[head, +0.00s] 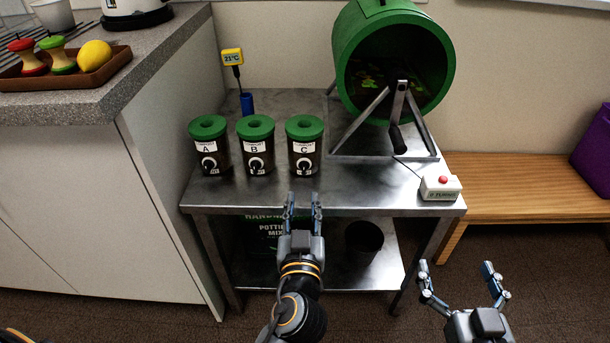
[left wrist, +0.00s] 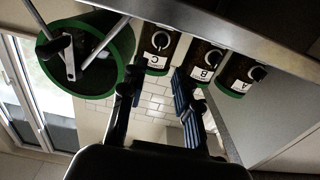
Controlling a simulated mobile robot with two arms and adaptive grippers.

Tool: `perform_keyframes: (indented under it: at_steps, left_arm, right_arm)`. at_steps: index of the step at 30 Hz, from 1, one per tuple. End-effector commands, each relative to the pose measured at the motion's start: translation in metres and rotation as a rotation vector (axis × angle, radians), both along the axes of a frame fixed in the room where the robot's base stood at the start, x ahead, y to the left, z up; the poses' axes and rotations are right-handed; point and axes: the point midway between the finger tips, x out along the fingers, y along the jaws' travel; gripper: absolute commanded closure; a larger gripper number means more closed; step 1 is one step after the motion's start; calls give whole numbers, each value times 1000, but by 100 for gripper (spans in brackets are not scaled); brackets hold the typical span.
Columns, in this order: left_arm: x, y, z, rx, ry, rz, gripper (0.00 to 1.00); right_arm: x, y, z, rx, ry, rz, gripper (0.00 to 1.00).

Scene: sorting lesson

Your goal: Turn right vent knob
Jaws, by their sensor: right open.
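Three dark containers with green lids stand in a row on the metal table, labelled A (head: 208,140), B (head: 255,138) and C (head: 304,138). Each has a round vent knob low on its front. The right vent knob (head: 304,165) is on container C; it also shows in the left wrist view (left wrist: 160,40), where the picture is upside down. My left gripper (head: 303,203) is open and empty, in front of the table edge, below container C and apart from its knob. My right gripper (head: 458,270) is open and empty, in front of the table's right end.
A green drum (head: 344,60) on a metal stand with a crank is behind right on the metal table (head: 240,195). A white box with a red button (head: 440,187) sits at the right corner. A yellow thermometer (head: 232,57) stands behind the containers. A counter (head: 170,50) borders the left.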

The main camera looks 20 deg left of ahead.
Motion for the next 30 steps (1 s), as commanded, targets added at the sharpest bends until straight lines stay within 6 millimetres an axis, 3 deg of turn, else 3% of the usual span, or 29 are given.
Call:
perform_keyframes:
  at_steps: [6, 12, 18, 26, 30]
  left_arm:
    - [47, 14, 1, 4, -2, 0, 69]
    - [76, 22, 0, 3, 0, -2, 69]
    - [88, 25, -1, 0, 2, -1, 69]
    - [89, 26, -1, 0, 2, -1, 69]
    - [89, 25, -1, 0, 2, -1, 95]
  right_arm:
    - [-2, -2, -8, -11, 44, -3, 7]
    - [-1, -1, -7, -9, 34, -2, 7]
    - [-1, -1, -4, -5, 20, -2, 7]
    - [-1, -1, -4, -4, 18, -2, 7]
    - [-1, -1, -4, -4, 18, -2, 7]
